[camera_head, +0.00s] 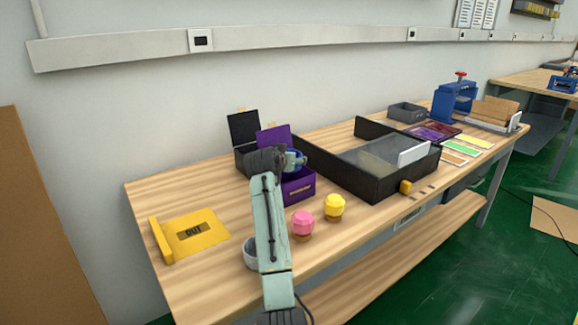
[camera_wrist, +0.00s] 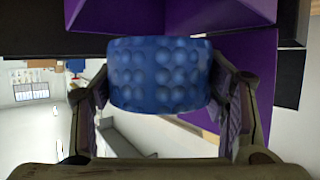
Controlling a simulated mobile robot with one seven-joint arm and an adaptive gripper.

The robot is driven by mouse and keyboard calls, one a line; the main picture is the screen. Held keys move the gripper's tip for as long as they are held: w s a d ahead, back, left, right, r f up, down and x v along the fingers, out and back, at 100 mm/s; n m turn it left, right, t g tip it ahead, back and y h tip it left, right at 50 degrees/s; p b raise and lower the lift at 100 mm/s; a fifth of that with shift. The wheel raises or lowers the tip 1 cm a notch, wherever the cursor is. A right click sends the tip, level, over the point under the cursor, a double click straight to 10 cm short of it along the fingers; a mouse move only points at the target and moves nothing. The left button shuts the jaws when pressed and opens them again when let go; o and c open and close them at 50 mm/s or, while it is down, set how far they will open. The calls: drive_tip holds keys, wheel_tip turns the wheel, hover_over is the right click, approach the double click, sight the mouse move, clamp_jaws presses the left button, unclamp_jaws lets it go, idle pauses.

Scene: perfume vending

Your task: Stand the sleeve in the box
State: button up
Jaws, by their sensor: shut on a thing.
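A blue bumpy sleeve (camera_head: 298,161), like bubble wrap, is held in my gripper (camera_head: 288,160). In the wrist view, the sleeve (camera_wrist: 158,75) spans the space between the two fingers of my gripper (camera_wrist: 162,92). The purple box (camera_head: 300,188) stands on the bench with its purple lid (camera_head: 273,139) raised at the back. In the head view the sleeve appears above the box opening. Purple box panels (camera_wrist: 240,75) show behind and beside the sleeve in the wrist view. My arm and gripper hide part of the box and its inside.
A black box with raised lid (camera_head: 243,127) is behind left. A large black tray (camera_head: 350,180) stands to the right. Pink (camera_head: 302,222) and yellow (camera_head: 334,206) faceted stoppers and a grey round holder (camera_head: 250,254) are in front. The yellow OUT mat (camera_head: 210,222) lies left.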

wheel_tip(320, 180, down, 3)
drive_tip(key=shift+d+f+p, duration=0.1)
drive_tip(key=shift+p, duration=0.6)
drive_tip(key=shift+f, duration=0.1)
drive_tip(key=shift+f+b, duration=0.4)
drive_tip(key=shift+f, duration=0.25)
drive_tip(key=o, duration=0.6)
drive_tip(key=shift+s, duration=0.1)
drive_tip(key=shift+c, duration=0.2)
